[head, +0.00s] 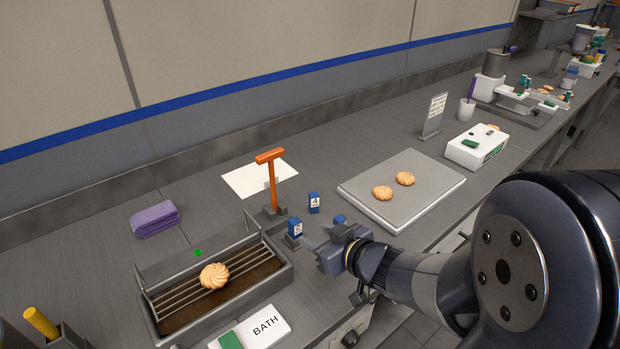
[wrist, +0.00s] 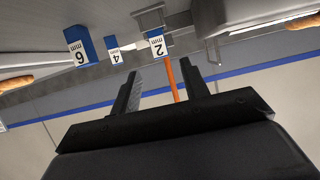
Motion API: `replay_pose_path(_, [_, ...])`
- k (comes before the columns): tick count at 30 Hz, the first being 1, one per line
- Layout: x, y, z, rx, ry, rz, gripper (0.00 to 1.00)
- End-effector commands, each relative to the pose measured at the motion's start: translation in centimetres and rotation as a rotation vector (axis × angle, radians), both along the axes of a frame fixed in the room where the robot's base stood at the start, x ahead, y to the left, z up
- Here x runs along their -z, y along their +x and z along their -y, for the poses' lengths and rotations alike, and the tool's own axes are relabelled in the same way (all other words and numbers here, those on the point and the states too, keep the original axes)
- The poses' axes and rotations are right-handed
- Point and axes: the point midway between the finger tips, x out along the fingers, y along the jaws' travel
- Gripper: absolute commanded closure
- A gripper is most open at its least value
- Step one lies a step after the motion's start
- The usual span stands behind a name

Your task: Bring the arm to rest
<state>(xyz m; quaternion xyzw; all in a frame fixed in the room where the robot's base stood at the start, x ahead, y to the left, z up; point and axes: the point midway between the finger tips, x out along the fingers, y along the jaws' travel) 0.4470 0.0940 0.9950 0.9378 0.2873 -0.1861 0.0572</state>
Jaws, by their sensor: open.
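My gripper (head: 322,252) is over the front of the bench, just right of the bath, close to several small blue blocks. In the wrist view my gripper (wrist: 160,82) has its two dark fingers apart with nothing held between them. The blue block marked 2 (head: 294,228) stands nearest it, and the block marked 4 (head: 313,203) is behind. A third block (head: 340,219) is partly hidden by my gripper; the wrist view shows one marked 6 (wrist: 79,47). My arm reaches in from the lower right.
A biscuit (head: 214,276) lies on the wire rack over the bath (head: 280,281). An orange T-shaped post (head: 272,182) stands behind the blocks. Two biscuits (head: 383,193) lie on a grey tray (head: 428,205) to the right. A purple cloth (head: 154,219) and a BATH-labelled box (head: 263,327) flank the bath.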

Motion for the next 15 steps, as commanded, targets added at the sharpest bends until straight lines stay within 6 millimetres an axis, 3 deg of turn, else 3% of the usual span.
replay_pose_path(15, [3.6, 6.8, -4.6, -0.002, 0.000, -0.002, 0.57])
